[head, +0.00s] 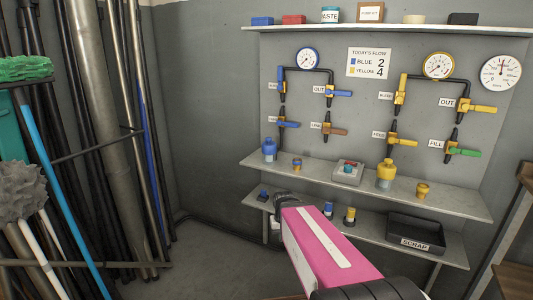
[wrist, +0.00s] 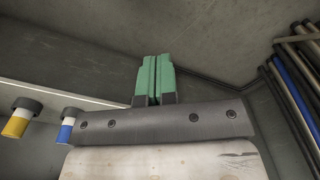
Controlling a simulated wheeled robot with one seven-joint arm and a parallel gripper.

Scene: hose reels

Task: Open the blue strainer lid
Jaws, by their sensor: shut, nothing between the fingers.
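No lid is clearly labelled as the blue strainer's. A blue jar-like vessel (head: 269,150) stands upright at the left of the upper shelf, and a small dark box with a blue top (head: 263,195) is at the left of the lower shelf. I cannot tell which is the strainer. My gripper's green fingers (wrist: 155,78) are together and empty in the wrist view. In the head view my pink arm reaches toward the lower shelf's left end, and the fingers are hidden. A blue-and-white cylinder (wrist: 67,128) shows left of the fingers, apart from them.
A yellow-and-white cylinder (head: 350,215) and a black scrap tray (head: 414,234) are on the lower shelf. Pipes fill the left; valves line the wall. Floor left of the shelves is clear.

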